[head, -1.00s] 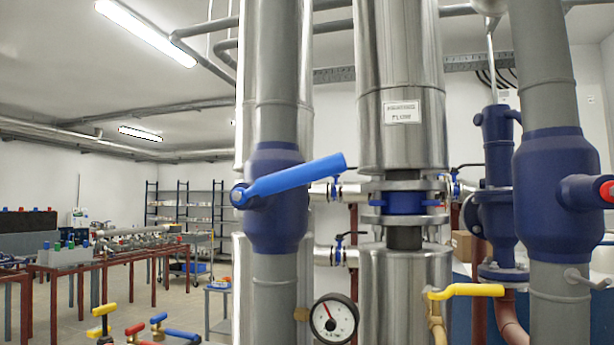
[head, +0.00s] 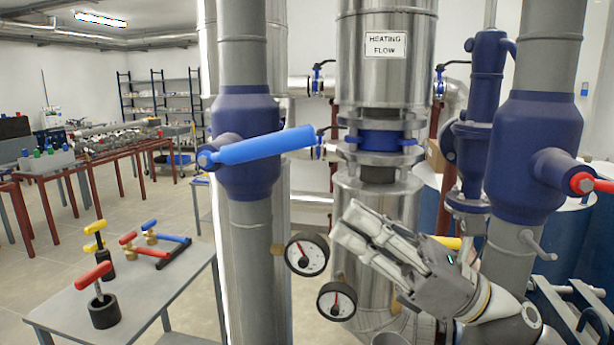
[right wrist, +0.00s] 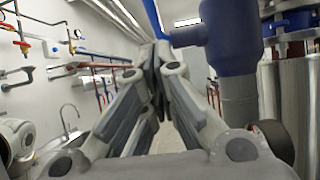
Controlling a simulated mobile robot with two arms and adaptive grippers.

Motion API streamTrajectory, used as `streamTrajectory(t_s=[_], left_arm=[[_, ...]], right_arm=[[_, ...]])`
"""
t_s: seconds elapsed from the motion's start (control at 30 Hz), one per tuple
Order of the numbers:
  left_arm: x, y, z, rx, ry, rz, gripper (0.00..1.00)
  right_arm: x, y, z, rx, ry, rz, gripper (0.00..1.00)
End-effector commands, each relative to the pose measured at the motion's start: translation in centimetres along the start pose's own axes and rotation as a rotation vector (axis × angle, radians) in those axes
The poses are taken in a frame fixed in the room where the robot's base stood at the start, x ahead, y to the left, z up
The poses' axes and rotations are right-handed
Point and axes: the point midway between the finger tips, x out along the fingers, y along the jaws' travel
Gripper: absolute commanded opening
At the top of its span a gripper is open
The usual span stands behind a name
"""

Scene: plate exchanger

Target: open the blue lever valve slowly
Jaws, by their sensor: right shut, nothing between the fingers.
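The blue lever (head: 262,146) sits on the dark blue valve body (head: 246,110) of the left grey pipe in the head view. It slants slightly up to the right from its pivot at the left. My right gripper (head: 345,222) is shut and empty, below and right of the lever's free end and apart from it. In the right wrist view the shut fingers (right wrist: 156,65) point at the blue lever (right wrist: 153,16), part of which shows beyond them, with the valve body (right wrist: 232,35) at the right. My left gripper is not in view.
Two gauges (head: 307,254) hang below the valve, near my right gripper. A steel column labelled heating flow (head: 385,43) stands behind. A red-handled valve (head: 583,183) is at the right. A grey table (head: 130,285) with several small lever valves stands at the lower left.

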Motion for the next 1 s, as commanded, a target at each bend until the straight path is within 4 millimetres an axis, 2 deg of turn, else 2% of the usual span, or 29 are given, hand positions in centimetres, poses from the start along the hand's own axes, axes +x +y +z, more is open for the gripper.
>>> streamTrajectory(t_s=[0.17, 0.4, 0.6, 0.73, 1.0], left_arm=[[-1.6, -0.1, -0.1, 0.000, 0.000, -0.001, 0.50], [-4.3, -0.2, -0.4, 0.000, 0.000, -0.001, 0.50], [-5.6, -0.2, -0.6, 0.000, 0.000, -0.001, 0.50], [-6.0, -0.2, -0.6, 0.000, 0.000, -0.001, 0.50], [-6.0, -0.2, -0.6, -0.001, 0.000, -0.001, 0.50]], right_arm=[[2.2, 0.1, 0.5, 0.002, -0.002, 0.003, 0.00], [6.4, 0.1, 0.5, 0.004, -0.002, 0.003, 0.00], [8.8, 0.1, 0.3, 0.005, -0.001, 0.001, 0.00], [9.6, 0.0, 0.1, 0.004, -0.001, 0.001, 0.00], [9.7, 0.0, -0.1, 0.003, 0.000, 0.000, 0.00]])
